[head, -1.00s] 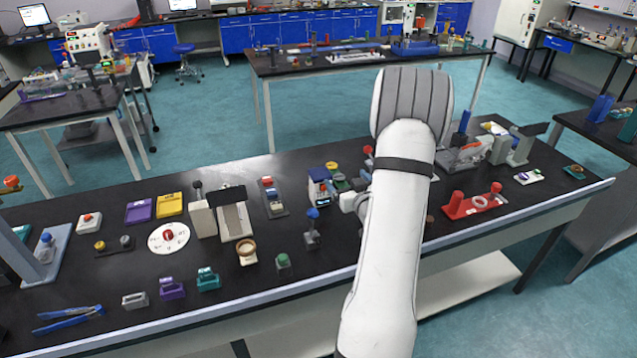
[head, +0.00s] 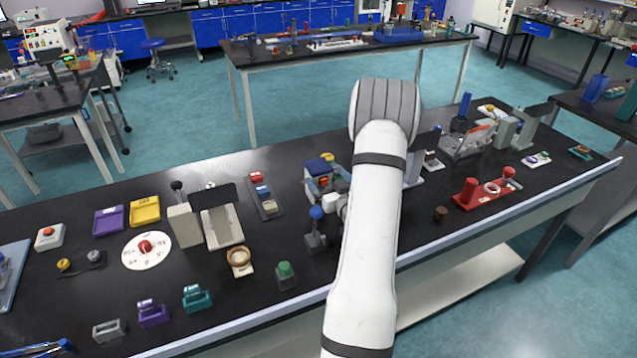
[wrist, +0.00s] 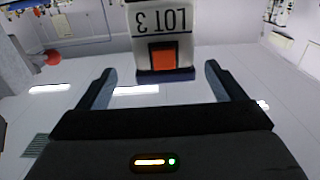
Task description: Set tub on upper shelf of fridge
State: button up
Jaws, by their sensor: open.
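In the wrist view, a white block-shaped thing (wrist: 157,20) marked "LOT 3" appears upside down, with an orange patch and a dark blue band at its lower end. It may be the tub; I cannot tell for sure. My gripper (wrist: 159,72) is open, with its dark fingers to either side of the lower end of this thing. I see no contact. In the head view my white arm hides the gripper. I cannot make out the fridge for certain in either view.
The black bench (head: 400,275) carries many items. Left of my arm are a blue-topped device (head: 318,168), a blue-knobbed stand (head: 316,228) and a white dial (head: 147,251). A red stand (head: 487,190) is on the right.

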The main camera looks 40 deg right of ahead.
aim_at(318, 168)
jog(key=p+x, duration=0.1)
jog(key=x, duration=0.2)
jog(key=p+x, duration=0.1)
jog(key=x, duration=0.1)
jog(key=shift+w+a, duration=0.15)
jog(key=shift+w, duration=0.3)
jog(key=shift+c, duration=0.3)
jog(key=shift+r, duration=0.1)
jog(key=c, duration=1.3)
jog(key=shift+o, duration=0.2)
